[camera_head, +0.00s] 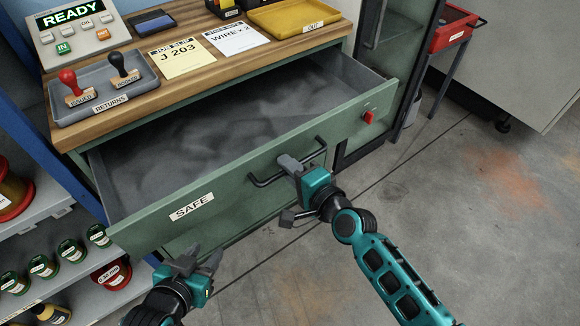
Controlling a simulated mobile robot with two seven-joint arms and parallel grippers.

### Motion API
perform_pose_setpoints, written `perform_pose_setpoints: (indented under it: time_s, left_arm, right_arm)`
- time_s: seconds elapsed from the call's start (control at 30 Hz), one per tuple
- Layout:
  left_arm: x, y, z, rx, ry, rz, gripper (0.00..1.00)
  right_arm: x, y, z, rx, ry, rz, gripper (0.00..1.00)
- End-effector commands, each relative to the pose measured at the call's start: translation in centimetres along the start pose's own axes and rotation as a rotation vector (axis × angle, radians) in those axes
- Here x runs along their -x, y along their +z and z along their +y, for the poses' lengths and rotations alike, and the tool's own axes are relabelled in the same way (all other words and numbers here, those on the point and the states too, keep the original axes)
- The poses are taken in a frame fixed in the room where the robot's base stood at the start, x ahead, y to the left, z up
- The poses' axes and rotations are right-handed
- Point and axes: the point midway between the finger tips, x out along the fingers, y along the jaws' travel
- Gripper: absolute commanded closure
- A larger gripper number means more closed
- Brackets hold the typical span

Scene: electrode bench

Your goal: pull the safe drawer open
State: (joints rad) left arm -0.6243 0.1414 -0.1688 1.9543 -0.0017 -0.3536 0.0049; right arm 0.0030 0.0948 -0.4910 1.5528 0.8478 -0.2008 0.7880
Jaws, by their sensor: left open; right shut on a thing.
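The green safe drawer (235,199), with a white SAFE label (192,206), stands pulled out from the bench. Its grey inside shows and looks empty. The dark bar handle (262,182) is on the middle of its front. My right gripper (292,165) is at the handle's right part and shut on it. The fingers partly hide the bar. My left gripper (198,262) is open and empty, below the drawer front's lower edge and left of the handle, apart from it.
On the wooden bench top (190,30) are a grey RETURNS tray (125,98) with two stamps, two cards and a yellow tray (300,15). Shelves with spools (72,250) stand at the left. A red bin (450,30) stands at the back right. The floor (480,200) at right is clear.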

Motion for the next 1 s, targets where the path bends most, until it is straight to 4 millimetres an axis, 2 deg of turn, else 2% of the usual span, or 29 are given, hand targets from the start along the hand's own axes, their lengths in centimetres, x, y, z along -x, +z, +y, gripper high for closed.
perform_pose_setpoints:
  time_s: [0.27, 0.3, 0.4, 0.63, 0.77, 0.87, 1.0]
  left_arm:
    - [0.0, -0.1, -0.1, 0.000, -0.001, 0.002, 0.57]
    - [0.0, -0.1, -0.1, -0.001, -0.001, 0.002, 0.57]
    - [0.0, -0.1, -0.1, -0.001, -0.002, 0.003, 0.57]
    - [-0.1, -0.3, -0.1, -0.002, -0.002, 0.006, 0.57]
    - [0.0, -0.5, -0.1, -0.003, -0.002, 0.007, 0.57]
    - [0.2, -0.7, -0.2, -0.004, -0.002, 0.009, 0.57]
    - [0.4, -1.0, -0.2, -0.006, -0.004, 0.012, 0.57]
  right_arm:
    - [0.0, -0.1, 0.0, 0.001, 0.000, 0.001, 1.00]
    - [0.0, -0.1, 0.0, 0.001, 0.000, 0.002, 0.80]
    - [0.0, -0.1, 0.0, 0.001, 0.000, 0.001, 0.70]
    - [0.0, 0.0, 0.0, 0.000, 0.000, 0.001, 0.70]
    - [0.8, 0.0, 0.0, -0.001, 0.001, 0.001, 0.70]
    - [2.4, 0.0, 0.0, 0.000, 0.003, 0.001, 0.70]
    - [5.5, 0.0, 0.0, 0.001, 0.003, 0.000, 0.70]
